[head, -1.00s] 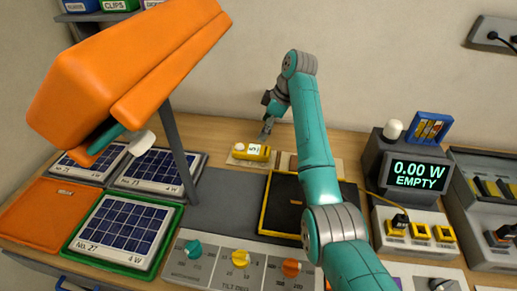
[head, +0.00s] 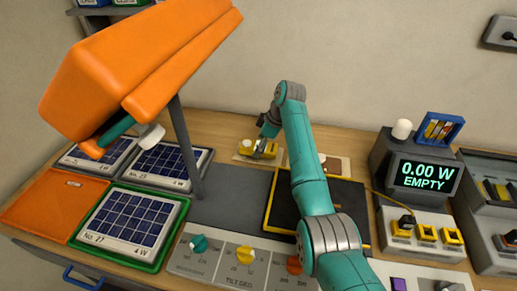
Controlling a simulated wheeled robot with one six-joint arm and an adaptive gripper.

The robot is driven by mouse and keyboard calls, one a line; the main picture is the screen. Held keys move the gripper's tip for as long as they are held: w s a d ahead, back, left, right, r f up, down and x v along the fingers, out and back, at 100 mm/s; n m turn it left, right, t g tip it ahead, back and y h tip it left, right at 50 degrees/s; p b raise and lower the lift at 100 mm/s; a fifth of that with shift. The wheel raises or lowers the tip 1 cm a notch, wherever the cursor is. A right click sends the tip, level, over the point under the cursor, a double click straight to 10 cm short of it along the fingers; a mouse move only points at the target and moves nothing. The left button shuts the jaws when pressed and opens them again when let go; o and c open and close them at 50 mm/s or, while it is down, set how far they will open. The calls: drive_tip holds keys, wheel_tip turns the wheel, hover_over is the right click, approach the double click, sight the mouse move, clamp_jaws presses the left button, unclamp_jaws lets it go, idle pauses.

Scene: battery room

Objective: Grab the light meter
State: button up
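The light meter looks to be the small yellow device with a white dome (head: 245,147) on a pale mat (head: 241,158) at the back of the bench. My gripper (head: 261,150) is down at the meter from above, with its fingers over its right part and hiding its small display. From this angle I cannot tell whether the fingers are apart or closed on it.
A large orange lamp head on a grey post (head: 188,150) stands at left, near the solar panels (head: 130,218). A black, yellow-edged tray (head: 283,205) lies beside my arm. A 0.00 W display (head: 428,175) stands at right. The grey mat (head: 225,210) is clear.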

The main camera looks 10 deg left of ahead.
drive_tip(key=c, duration=1.4)
drive_tip(key=shift+o, duration=0.2)
drive_tip(key=shift+a, duration=0.1)
